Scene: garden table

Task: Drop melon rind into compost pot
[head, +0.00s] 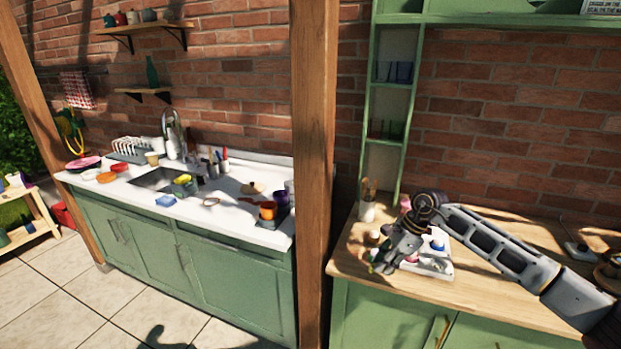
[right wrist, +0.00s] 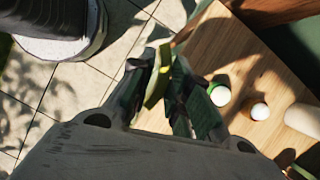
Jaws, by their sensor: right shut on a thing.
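My right gripper (head: 385,258) is over the left part of the wooden counter (head: 480,297). In the right wrist view, the gripper (right wrist: 172,108) is shut on the melon rind (right wrist: 160,78), a thin curved yellow-green piece. The rind stands up between the fingers, and its lower part is hidden by them. In the head view the rind is too small to make out. I cannot pick out a compost pot for certain in either view. My left gripper is not in view.
A white tray (head: 437,271) with small items lies beside the right gripper on the counter. A utensil holder (head: 367,211) stands behind it. A wooden post (head: 314,150) stands between this counter and the white sink counter (head: 228,219). White round-topped items (right wrist: 260,111) show near the gripper.

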